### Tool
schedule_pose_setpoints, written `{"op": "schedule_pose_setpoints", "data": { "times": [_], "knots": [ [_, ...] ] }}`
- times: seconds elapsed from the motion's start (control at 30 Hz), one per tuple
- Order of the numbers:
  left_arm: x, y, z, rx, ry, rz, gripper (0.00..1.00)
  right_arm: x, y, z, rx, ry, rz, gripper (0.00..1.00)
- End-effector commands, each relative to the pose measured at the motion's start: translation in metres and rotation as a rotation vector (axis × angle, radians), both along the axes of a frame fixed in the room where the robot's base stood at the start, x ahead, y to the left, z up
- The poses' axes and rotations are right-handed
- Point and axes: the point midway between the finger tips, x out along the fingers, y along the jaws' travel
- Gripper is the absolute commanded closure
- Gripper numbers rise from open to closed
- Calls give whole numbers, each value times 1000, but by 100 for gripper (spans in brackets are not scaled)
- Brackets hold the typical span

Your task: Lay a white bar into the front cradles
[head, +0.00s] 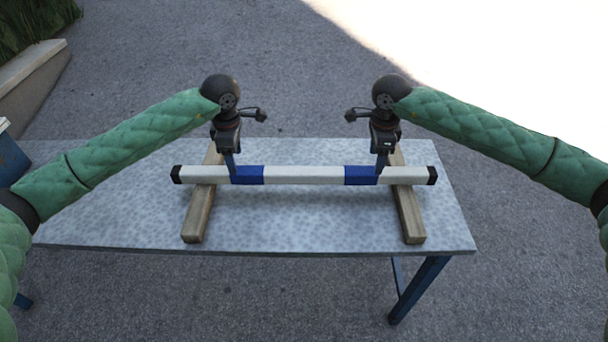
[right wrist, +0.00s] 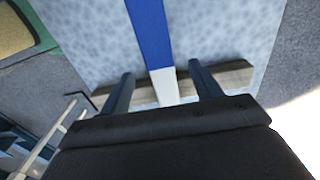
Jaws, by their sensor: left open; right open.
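A white bar (head: 305,174) with two blue bands and black end caps lies across two wooden beams on the table. My left gripper (head: 231,172) is open, pointing down at the left blue band. My right gripper (head: 381,170) is open, pointing down at the right blue band. In the right wrist view the bar (right wrist: 151,35) runs between the two spread fingers of my right gripper (right wrist: 162,85), with a gap on each side. The left fingers' gap is too small to make out. I cannot identify any front cradles in these views.
The left wooden beam (head: 197,215) and right wooden beam (head: 408,213) stand on the speckled grey table (head: 300,225). The table is otherwise clear between them. A blue object (head: 12,158) is cut off at the left edge. Pale rods (right wrist: 62,125) show at the right wrist view's left.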

Motion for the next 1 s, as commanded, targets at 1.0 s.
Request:
{"op": "schedule_pose_setpoints", "data": {
  "times": [1.0],
  "knots": [
    [0,0,-66,0,1,0,72,0,0,-65,-1,0,0,72]
  ]
}}
